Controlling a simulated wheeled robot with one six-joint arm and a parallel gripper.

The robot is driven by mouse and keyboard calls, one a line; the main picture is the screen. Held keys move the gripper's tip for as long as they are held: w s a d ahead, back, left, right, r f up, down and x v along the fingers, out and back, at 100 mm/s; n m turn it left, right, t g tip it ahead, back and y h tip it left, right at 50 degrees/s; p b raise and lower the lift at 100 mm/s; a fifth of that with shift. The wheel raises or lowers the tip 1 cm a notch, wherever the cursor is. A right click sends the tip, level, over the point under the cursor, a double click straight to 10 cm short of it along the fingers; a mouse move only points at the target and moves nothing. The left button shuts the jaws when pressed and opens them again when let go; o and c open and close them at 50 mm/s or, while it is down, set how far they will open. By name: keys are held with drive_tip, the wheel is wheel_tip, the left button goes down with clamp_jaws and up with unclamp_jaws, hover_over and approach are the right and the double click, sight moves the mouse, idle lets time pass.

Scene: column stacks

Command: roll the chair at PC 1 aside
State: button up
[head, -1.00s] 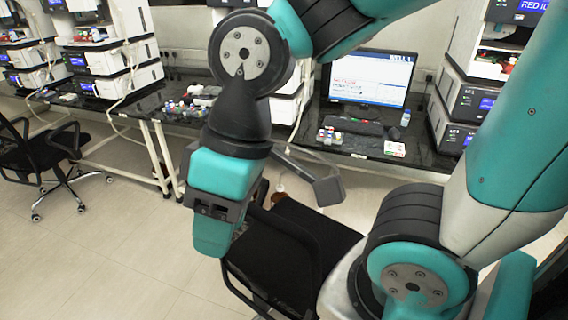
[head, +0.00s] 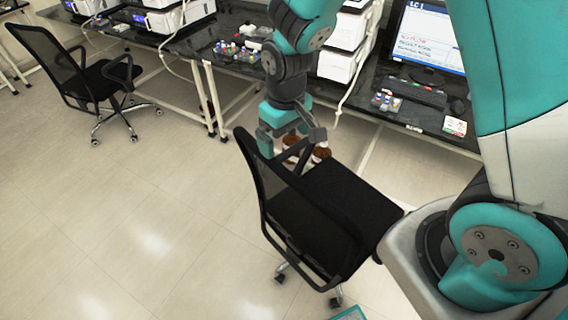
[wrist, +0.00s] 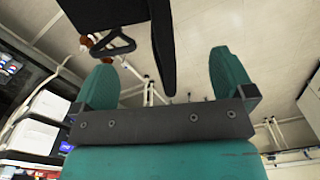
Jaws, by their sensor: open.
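The chair (head: 345,205) at the desk under the LC 1 monitor (head: 430,35) is black, with a mesh back, armrests and a wheeled base. It stands pulled out at an angle, its back to the left. In the wrist view the chair back (wrist: 163,45) shows as a dark edge between the two teal fingers of my gripper (wrist: 165,80). The fingers stand apart, and I see no grip on it. Part of the chair base is hidden by the seat.
Brown bottles (head: 320,153) show behind the chair's armrest. A second black chair (head: 85,75) stands at the left. The dark desk (head: 425,115) runs along the back with a keyboard and small vials. The tiled floor at the lower left is clear.

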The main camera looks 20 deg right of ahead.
sight(285, 169)
wheel_tip(285, 169, down, 14)
drive_tip(key=b, duration=1)
drive_tip(key=shift+r, duration=0.3)
drive_tip(key=c, duration=1.4)
drive_tip(key=shift+a, duration=0.1)
clamp_jaws()
drive_tip(key=shift+w+a+p, duration=0.15)
drive_tip(key=shift+w+a, duration=0.55)
drive_tip(key=shift+w, duration=0.35)
drive_tip(key=shift+w+a+p, duration=0.15)
drive_tip(key=shift+w+a, duration=0.5)
drive_tip(key=shift+w, duration=0.35)
drive_tip(key=shift+w+a, duration=0.3)
drive_tip(key=shift+w, duration=0.45)
